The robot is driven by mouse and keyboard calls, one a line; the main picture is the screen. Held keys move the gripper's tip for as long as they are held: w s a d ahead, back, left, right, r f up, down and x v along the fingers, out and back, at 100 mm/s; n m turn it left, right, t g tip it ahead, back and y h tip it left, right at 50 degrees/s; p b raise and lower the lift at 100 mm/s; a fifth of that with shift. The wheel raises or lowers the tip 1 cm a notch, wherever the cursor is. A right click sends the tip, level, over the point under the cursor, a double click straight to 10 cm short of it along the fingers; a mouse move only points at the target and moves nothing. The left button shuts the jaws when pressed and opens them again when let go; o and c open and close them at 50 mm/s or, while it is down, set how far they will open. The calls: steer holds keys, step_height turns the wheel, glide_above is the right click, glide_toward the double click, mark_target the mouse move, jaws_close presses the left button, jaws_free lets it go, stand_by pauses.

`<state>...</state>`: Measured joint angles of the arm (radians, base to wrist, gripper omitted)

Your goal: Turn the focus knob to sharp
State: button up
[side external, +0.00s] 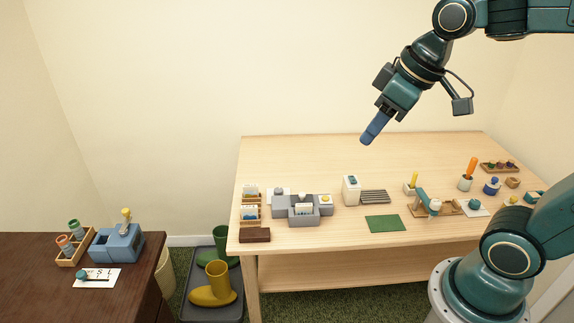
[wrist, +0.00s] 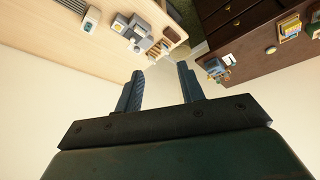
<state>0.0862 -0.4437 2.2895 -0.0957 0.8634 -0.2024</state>
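I cannot tell for certain which part is the focus knob. A white card with dark marks (side external: 103,278) lies on the dark cabinet, with a small teal knob-like piece (side external: 82,275) at its left. A grey device (side external: 304,211) on the light table has a small yellow round part (side external: 325,199) on its right block. The grey device also shows in the wrist view (wrist: 136,30). My gripper (side external: 365,141) hangs high above the back of the light table, far from both. In the wrist view its fingers (wrist: 160,82) are apart with nothing between them.
A blue device (side external: 117,243) with a yellow top and a wooden rack (side external: 70,252) stand on the dark cabinet (side external: 40,292). The light table (side external: 300,160) also holds a white box (side external: 351,190) and a green mat (side external: 384,223). Its back half is clear. Boots (side external: 212,287) stand between the furniture.

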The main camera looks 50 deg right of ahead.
steer(key=w+d+f+n, duration=0.1)
steer(key=w+d+n, duration=0.1)
steer(key=w, duration=0.8)
steer(key=n+g+y, duration=0.2)
steer(key=n+y, duration=0.1)
steer(key=n, duration=0.4)
glide_above(280, 189)
steer(key=s+d, duration=0.4)
step_height(280, 189, down, 24)
steer(key=shift+f, duration=0.15)
steer(key=x, duration=1.3)
steer(key=shift+w+f, duration=0.1)
steer(key=shift+f, duration=0.25)
steer(key=c, duration=0.7)
